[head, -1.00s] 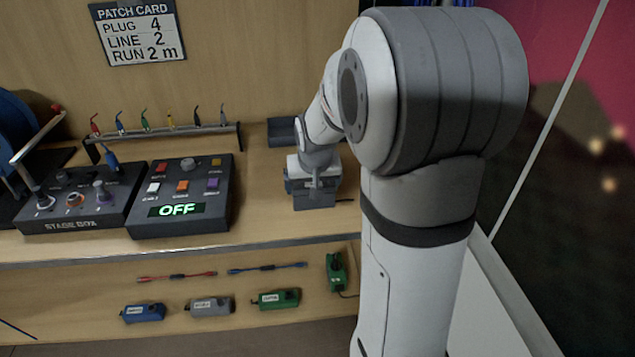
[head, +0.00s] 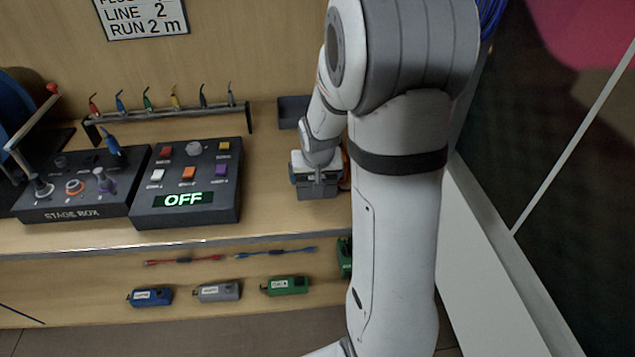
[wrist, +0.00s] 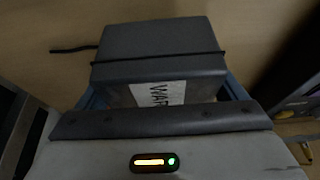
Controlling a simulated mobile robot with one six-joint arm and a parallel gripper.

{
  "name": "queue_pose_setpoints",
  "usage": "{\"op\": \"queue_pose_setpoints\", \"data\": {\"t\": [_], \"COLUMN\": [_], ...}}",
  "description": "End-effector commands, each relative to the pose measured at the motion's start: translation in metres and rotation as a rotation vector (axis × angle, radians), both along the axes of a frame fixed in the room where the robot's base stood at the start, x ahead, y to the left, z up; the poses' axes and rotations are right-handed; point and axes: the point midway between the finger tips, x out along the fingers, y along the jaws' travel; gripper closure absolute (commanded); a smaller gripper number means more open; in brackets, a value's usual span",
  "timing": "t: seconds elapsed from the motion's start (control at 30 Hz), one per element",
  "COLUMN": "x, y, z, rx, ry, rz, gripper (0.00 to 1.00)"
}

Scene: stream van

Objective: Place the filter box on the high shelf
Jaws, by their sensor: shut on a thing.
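A dark grey box (wrist: 160,45), taken to be the filter box, fills the middle of the wrist view. It has a white label with partly hidden letters "WAR" and a dark band across it. My gripper (head: 317,179) is shut on this box, with blue fingers along both its sides in the wrist view. In the head view the box (head: 318,192) shows below my gripper, at the worktop right of the control panel. I cannot tell whether it touches the worktop. I cannot make out the high shelf in either view.
The control panel (head: 222,211) reading OFF and the stage box (head: 110,205) stand left of my gripper. A rack of coloured plugs (head: 165,118) and a dark tray (head: 292,112) are behind. A lower shelf (head: 200,262) holds several small boxes and cables.

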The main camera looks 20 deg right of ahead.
Motion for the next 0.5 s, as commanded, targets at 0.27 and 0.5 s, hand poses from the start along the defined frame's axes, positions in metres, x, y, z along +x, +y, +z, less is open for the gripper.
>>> {"op": "queue_pose_setpoints", "data": {"t": [0.27, 0.5], "x": [0.0, 0.0], "y": [-0.001, -0.001], "z": [-0.026, -0.029], "rx": [0.0, 0.0], "ry": [-0.002, -0.001], "rz": [-0.001, -0.002], "gripper": [0.38, 0.38]}}
